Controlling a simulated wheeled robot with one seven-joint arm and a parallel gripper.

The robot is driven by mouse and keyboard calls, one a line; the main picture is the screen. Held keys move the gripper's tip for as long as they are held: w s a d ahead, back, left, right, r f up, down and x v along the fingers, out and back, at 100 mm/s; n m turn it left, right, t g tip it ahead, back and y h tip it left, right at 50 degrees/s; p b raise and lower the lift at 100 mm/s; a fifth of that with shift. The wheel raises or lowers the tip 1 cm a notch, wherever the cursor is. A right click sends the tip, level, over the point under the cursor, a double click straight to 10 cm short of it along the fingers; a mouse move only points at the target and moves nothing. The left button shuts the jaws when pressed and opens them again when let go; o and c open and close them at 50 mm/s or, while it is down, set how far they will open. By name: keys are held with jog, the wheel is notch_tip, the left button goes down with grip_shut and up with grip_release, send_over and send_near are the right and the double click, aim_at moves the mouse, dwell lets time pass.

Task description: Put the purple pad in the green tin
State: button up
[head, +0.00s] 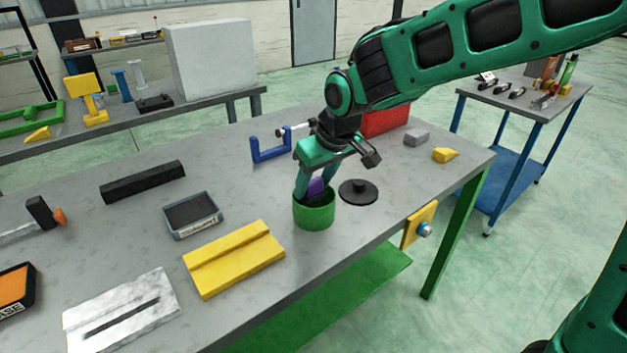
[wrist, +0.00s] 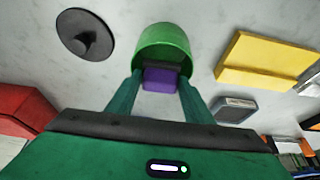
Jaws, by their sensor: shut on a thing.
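The purple pad (wrist: 161,79) is between the fingertips of my gripper (wrist: 160,88), which is shut on it. In the head view the pad (head: 316,187) shows partly between the fingers of my gripper (head: 313,188), at the mouth of the green tin. The green tin (head: 314,216) stands upright and open on the workbench; it also shows in the wrist view (wrist: 163,38), just beyond the pad. The pad's lower part is hidden by the fingers and tin rim, so I cannot tell how far inside it is.
A black round lid with a knob (head: 358,192) lies right of the tin. A yellow stepped block (head: 234,262) lies to its left front. A blue clamp (head: 270,150) and a red box (head: 386,121) are behind. Bare bench (head: 240,185) lies left of the tin.

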jog(key=o, duration=1)
jog(key=shift+r, duration=0.2)
jog(key=v, duration=1.2)
jog(key=shift+r, duration=0.4)
jog(key=s+d+f+m+g+h, duration=0.1)
jog(key=s+d+f+m, duration=0.2)
jog(key=d, duration=0.8)
jog(key=s+d+f+m+h, duration=0.1)
jog(key=s+d+f+m, duration=0.15)
jog(key=d, duration=0.75)
jog(key=s+d+f+m+g, duration=0.1)
jog(key=s+d+f+m, duration=0.2)
jog(key=s+d, duration=0.4)
jog(key=s+d+f+m+g, duration=0.1)
jog(key=s+d+f+m, duration=0.3)
jog(key=s, duration=0.8)
jog(key=d, duration=0.2)
jog(key=shift+d+f+m+g, duration=0.25)
jog(key=shift+d+m+g, duration=0.1)
jog(key=shift+g, duration=0.05)
